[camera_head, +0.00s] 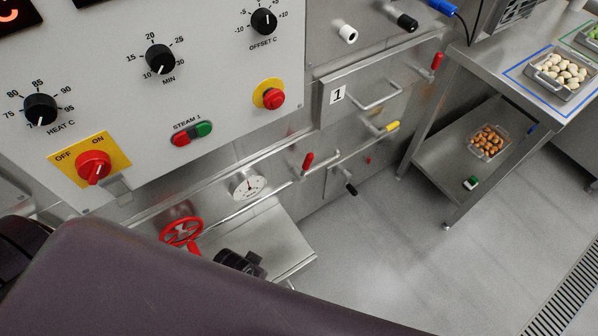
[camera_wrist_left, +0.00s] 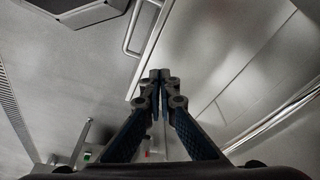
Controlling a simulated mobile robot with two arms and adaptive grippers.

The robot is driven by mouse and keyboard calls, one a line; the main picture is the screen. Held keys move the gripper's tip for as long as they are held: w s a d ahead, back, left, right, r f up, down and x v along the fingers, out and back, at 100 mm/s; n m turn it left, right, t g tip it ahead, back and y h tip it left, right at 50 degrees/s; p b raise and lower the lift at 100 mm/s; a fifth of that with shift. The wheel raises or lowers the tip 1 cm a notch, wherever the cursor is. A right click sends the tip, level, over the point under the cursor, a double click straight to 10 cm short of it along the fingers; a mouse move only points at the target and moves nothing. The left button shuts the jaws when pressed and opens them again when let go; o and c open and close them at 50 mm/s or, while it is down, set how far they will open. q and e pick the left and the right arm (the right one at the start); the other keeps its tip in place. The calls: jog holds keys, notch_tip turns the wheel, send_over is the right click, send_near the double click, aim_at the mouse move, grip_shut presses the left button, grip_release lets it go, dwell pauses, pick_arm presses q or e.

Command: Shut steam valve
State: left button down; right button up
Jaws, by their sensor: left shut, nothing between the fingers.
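A red handwheel valve (camera_head: 181,231) sits low on the steel front of the machine, just above my dark purple arm. A white round gauge (camera_head: 248,184) is on the pipe to its right. My left gripper (camera_wrist_left: 160,76) is shut and empty in the left wrist view, with steel surfaces around it. In the head view, black gripper parts (camera_head: 240,263) show beyond my arm, to the right of and below the handwheel, with a visible gap. My arm hides the area below the wheel. My right gripper is out of view.
The control panel (camera_head: 225,75) has black knobs, a red OFF/ON switch (camera_head: 93,168) and a red stop button (camera_head: 274,97). Red-handled levers (camera_head: 307,162) and a steel ledge (camera_head: 285,240) are near. A steel table (camera_head: 470,75) stands right; the floor (camera_head: 440,275) between is clear.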

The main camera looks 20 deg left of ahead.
pick_arm(q)
notch_tip(320, 180, up, 11)
jog(key=w+d+t+h+b, duration=0.1)
jog(key=w+d+b, duration=0.1)
jog(key=b, duration=0.1)
jog(key=w+d+r+n+t+h, duration=0.2)
jog(key=w+d+r+n+h, duration=0.1)
jog(key=w+d+h, duration=0.25)
jog(key=w+a+r+n+t, duration=0.3)
jog(key=w+a+n+t, duration=0.4)
jog(key=w+a+n, duration=0.4)
jog(key=shift+w+a+b, duration=0.2)
jog(key=shift+w+b, duration=0.2)
jog(key=shift+w, duration=0.2)
jog(key=shift+y, duration=0.25)
jog(key=b, duration=0.1)
send_near(305, 163)
jog(key=x, duration=0.7)
